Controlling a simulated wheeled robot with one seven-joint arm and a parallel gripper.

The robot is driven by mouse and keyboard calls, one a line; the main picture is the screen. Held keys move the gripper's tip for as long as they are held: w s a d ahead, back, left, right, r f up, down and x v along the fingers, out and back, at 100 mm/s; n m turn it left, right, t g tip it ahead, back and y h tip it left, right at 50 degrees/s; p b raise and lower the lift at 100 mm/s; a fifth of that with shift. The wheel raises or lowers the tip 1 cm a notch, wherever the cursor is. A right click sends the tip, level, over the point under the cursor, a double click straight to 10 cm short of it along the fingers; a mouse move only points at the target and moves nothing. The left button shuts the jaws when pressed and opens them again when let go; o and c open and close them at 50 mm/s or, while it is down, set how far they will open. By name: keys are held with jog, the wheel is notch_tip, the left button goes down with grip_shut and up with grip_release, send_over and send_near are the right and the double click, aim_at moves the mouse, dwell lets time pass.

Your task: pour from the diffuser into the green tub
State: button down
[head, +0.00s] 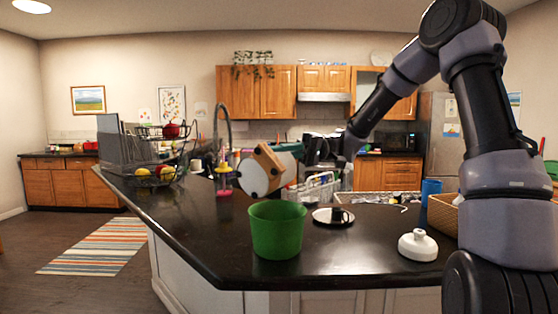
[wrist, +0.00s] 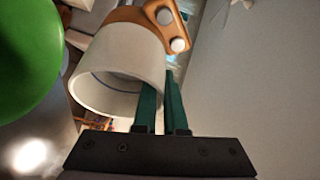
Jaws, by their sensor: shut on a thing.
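The green tub (head: 276,236) stands upright on the dark counter near its front edge. It also shows at the left of the wrist view (wrist: 24,58). The diffuser (head: 258,178), a white cylinder with a brown part, is held in the air above and slightly behind the tub, tilted on its side. In the wrist view the diffuser (wrist: 120,62) shows its open round end, with the brown part and two pale knobs beyond. My gripper (head: 297,152) is shut on the diffuser; its green fingers (wrist: 163,88) reach along the side. No contents are visible.
A white domed piece (head: 417,249) lies on the counter further right. A wicker basket (head: 442,214) and blue cup (head: 431,188) stand behind it. A tap (head: 224,130) rises behind the diffuser.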

notch_tip(320, 180, up, 4)
jog(key=t+h, duration=0.1)
jog(key=n+h, duration=0.1)
jog(key=t+h, duration=0.1)
jog(key=h, duration=0.1)
jog(key=shift+s+f+n+t, duration=0.1)
jog(key=shift+f+n+t, duration=0.15)
jog(key=shift+n+t, duration=0.05)
jog(key=shift+r+n+t+h, duration=0.4)
jog(key=shift+r+t+h, duration=0.5)
jog(key=shift+t, duration=0.1)
jog(key=shift+a+r+t+h, duration=0.1)
jog(key=shift+r+t+h, duration=0.35)
jog(key=shift+t+h, duration=0.05)
jog(key=shift+r+n+t+h, duration=0.4)
jog(key=shift+r+t+h, duration=0.25)
jog(key=shift+t+h, duration=0.2)
notch_tip(320, 180, up, 2)
jog(key=shift+r+n+t+h, duration=0.15)
jog(key=shift+n+t+h, duration=0.15)
jog(key=shift+t+h, duration=0.85)
jog(key=shift+r+t+h, duration=0.3)
jog(key=shift+t, duration=0.3)
